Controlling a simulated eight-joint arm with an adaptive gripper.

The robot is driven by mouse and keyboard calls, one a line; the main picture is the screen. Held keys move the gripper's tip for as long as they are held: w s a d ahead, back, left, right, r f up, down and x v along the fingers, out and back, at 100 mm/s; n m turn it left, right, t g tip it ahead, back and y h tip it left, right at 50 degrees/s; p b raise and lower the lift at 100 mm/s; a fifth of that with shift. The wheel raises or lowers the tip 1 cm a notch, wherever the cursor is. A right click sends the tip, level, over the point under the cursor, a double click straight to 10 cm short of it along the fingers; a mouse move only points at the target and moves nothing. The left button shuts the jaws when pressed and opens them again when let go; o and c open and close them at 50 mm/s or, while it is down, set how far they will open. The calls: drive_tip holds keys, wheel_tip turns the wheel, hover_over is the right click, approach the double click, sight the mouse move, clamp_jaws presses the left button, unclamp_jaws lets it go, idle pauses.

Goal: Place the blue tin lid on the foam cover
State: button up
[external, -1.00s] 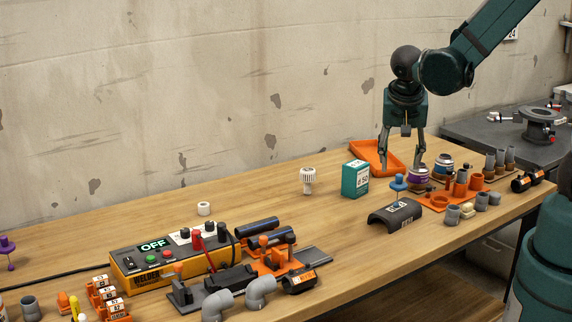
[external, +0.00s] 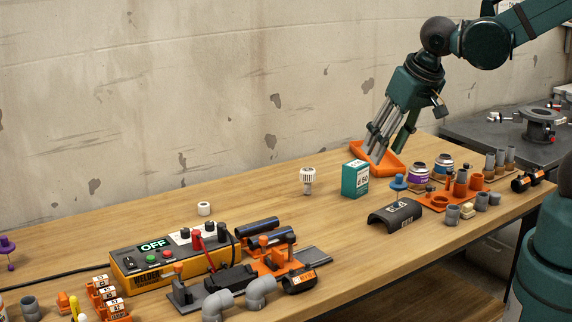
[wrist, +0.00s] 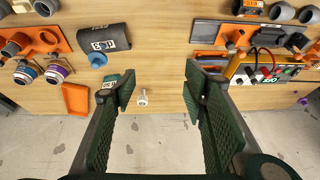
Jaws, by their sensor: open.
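The blue tin lid (external: 398,183) is a small round blue piece with a raised middle. It rests on the wooden bench just behind the foam cover; I cannot tell if they touch. In the wrist view the lid (wrist: 97,60) shows at the cover's lower edge. The foam cover (external: 394,213) is a black half-round shell with a white label, arched side up; it also shows in the wrist view (wrist: 103,40). My gripper (external: 379,154) is tilted above the orange tray, open and empty.
A teal box (external: 355,179) stands left of the lid, with a white ribbed fitting (external: 308,180) farther left. The orange tray (external: 400,169) lies behind. Purple-banded tins (external: 418,176) and orange pipe holders crowd the right. The welder (external: 165,263) is at the left.

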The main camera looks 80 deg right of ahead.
drive_tip(key=s+a+r+n+t+y, duration=0.1)
drive_tip(key=a+r+n, duration=0.2)
drive_tip(key=a, duration=0.5)
drive_tip(key=s+a+r+n+t+y, duration=0.2)
drive_tip(key=a+r+n, duration=0.2)
drive_tip(key=a+n, duration=0.2)
drive_tip(key=shift+s+a, duration=0.2)
drive_tip(key=shift+a, duration=0.9)
